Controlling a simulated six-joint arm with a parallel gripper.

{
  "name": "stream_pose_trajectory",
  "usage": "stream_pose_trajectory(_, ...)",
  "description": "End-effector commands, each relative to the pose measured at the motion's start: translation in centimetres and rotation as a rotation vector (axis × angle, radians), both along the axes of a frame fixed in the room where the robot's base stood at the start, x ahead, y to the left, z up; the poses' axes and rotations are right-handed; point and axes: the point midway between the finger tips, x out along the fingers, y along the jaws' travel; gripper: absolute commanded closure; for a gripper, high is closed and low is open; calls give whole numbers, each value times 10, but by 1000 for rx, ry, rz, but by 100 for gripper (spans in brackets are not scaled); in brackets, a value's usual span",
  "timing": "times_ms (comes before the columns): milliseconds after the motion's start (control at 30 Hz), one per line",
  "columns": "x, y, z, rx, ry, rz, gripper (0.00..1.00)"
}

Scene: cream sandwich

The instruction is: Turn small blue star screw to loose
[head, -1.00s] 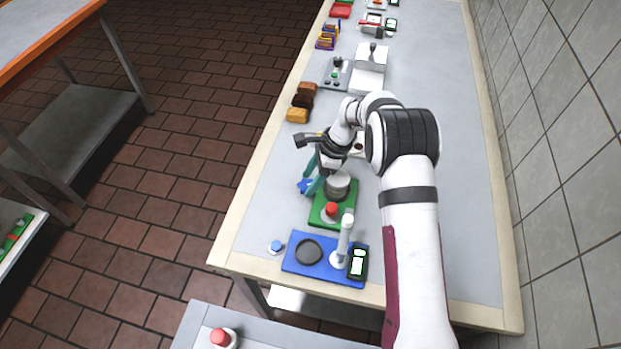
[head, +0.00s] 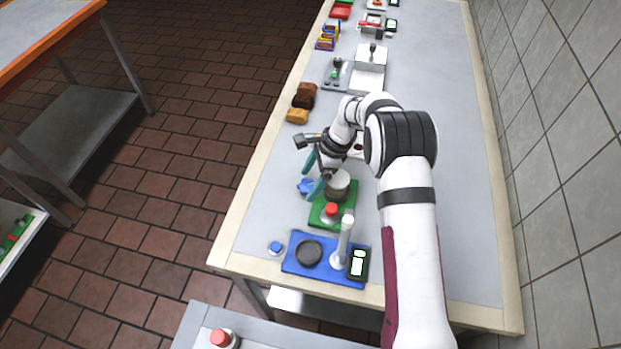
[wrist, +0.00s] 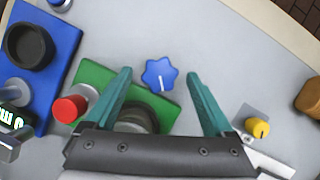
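The small blue star screw (wrist: 160,74) lies on the grey table top in the wrist view, with a white mark line on its face. It also shows in the head view (head: 305,187), partly covered by my gripper. My gripper (wrist: 162,78) is open and empty, with one teal finger on each side of the screw and clear gaps to both. In the head view my gripper (head: 315,178) hangs over the table by the green board. I cannot tell how high the fingertips are above the screw.
A green board (wrist: 93,76) with a red button (wrist: 69,108) and a round pot lies beside the screw. A blue board (head: 293,262) with a dark ring is nearer the table edge. A yellow knob (wrist: 258,128) sits near the other finger.

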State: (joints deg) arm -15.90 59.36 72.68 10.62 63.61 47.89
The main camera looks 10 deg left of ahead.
Motion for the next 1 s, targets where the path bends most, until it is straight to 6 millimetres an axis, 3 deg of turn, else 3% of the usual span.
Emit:
stream_pose_trajectory(133, 1, -1, 4, 0, -1, 0, 12)
stream_pose_trajectory(267, 5, -8, 23, 1, -4, -2, 12)
stream_pose_trajectory(700, 21, -49, 128, 0, -3, -2, 12)
stream_pose_trajectory(833, 23, -54, 143, 0, -2, 1, 12)
stream_pose_trajectory(1000, 24, -56, 146, 0, 0, 0, 12)
